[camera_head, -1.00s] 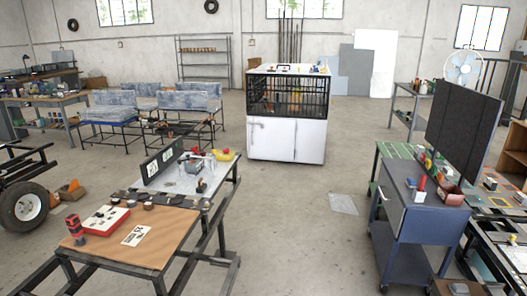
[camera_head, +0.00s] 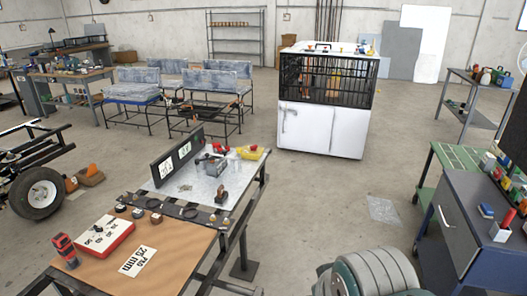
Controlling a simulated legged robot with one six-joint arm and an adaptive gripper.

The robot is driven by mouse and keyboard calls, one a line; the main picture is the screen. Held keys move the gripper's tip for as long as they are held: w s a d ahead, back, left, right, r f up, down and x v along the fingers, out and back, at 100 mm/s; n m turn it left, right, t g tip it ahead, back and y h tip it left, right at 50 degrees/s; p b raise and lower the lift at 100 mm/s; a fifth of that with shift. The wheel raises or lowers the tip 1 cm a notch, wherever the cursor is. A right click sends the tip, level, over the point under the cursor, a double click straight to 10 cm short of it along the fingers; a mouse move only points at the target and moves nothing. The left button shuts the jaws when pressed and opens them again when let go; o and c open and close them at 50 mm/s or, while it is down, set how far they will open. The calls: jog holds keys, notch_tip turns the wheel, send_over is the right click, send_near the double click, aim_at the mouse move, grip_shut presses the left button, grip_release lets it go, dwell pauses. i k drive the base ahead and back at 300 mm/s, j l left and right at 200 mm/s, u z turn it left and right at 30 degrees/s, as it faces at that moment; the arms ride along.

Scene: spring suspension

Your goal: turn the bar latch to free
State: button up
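I cannot pick out a bar latch for certain. A white cabinet (camera_head: 321,131) with a dark barred cage above it stands ahead, with a slim handle-like fitting (camera_head: 284,118) on its left door. A nearer workbench has a metal plate (camera_head: 205,186) bearing a small dark block with a brown top (camera_head: 221,196) and other small fittings, too small to read as open or locked. My gripper is not in view. A rounded, ribbed grey-green form at the bottom right looks like part of my arm, and its end is not seen.
A red-and-white box (camera_head: 105,237) and a red-and-black tool (camera_head: 63,250) are on the bench's wooden top. A blue cart (camera_head: 456,220) stands right. A wheeled frame (camera_head: 38,192) stands left.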

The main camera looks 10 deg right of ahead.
aim_at(239, 150)
jog(key=i, duration=0.15)
jog(key=i+l+z, duration=0.35)
jog(key=i, duration=0.2)
jog(key=i+z, duration=0.3)
jog(key=i, duration=0.2)
jog(key=i+l+u, duration=0.15)
jog(key=i, duration=0.3)
jog(key=i+l+u, duration=0.2)
jog(key=i, duration=0.3)
jog(key=i+l+u, duration=0.15)
jog(key=i, duration=0.3)
jog(key=i+l+u, duration=0.55)
jog(key=j, duration=0.1)
